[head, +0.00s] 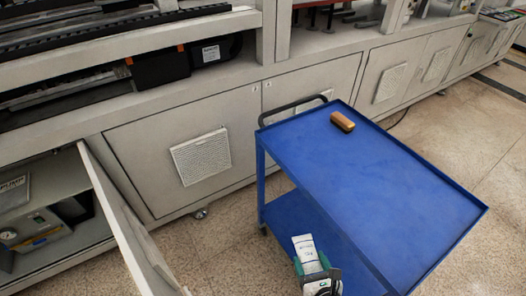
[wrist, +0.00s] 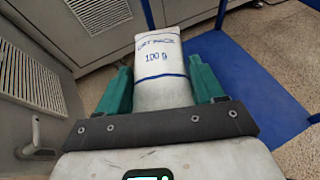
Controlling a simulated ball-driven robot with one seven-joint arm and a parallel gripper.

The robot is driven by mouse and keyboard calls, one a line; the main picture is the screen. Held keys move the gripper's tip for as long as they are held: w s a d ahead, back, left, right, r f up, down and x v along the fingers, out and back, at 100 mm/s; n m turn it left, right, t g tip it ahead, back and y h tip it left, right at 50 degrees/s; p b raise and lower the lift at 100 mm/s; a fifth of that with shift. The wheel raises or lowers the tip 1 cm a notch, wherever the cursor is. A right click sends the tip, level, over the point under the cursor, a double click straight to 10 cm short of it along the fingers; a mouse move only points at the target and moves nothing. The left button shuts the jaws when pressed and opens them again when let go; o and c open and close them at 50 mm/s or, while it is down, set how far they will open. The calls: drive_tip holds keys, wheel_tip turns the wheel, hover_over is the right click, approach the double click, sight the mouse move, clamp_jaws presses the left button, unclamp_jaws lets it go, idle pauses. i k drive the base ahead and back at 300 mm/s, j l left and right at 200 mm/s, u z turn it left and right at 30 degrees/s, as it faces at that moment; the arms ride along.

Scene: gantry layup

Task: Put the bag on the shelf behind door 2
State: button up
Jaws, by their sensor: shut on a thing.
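The bag (head: 304,246) is a small white pouch with blue print and a blue line. It also shows in the wrist view (wrist: 158,62), where "100 g" can be read. My gripper (head: 313,264) is shut on it, with one green finger on each side. It holds the bag upright in front of the blue cart's lower shelf. A cabinet door (head: 122,222) at the left of the head view stands open. No door number is readable, so I cannot tell which is door 2.
Closed vented panels (head: 185,150) line the machine. Speckled floor (head: 215,245) is free between the open door and cart. In the wrist view, a vented door with a handle (wrist: 35,140) is close on the left.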

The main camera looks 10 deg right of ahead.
sight(70, 182)
drive_tip(key=k+j+u, duration=0.15)
drive_tip(key=k+u, duration=0.25)
drive_tip(key=k, duration=0.2)
drive_tip(key=i+j+u, duration=0.1)
drive_tip(key=u, duration=0.35)
drive_tip(key=i+j+u, duration=0.15)
drive_tip(key=u, duration=0.35)
drive_tip(key=i+u, duration=0.15)
drive_tip(key=u, duration=0.3)
drive_tip(key=i+j+z, duration=0.15)
drive_tip(key=i, duration=1.5)
drive_tip(key=i+l+z, duration=0.15)
drive_tip(key=i+z, duration=0.85)
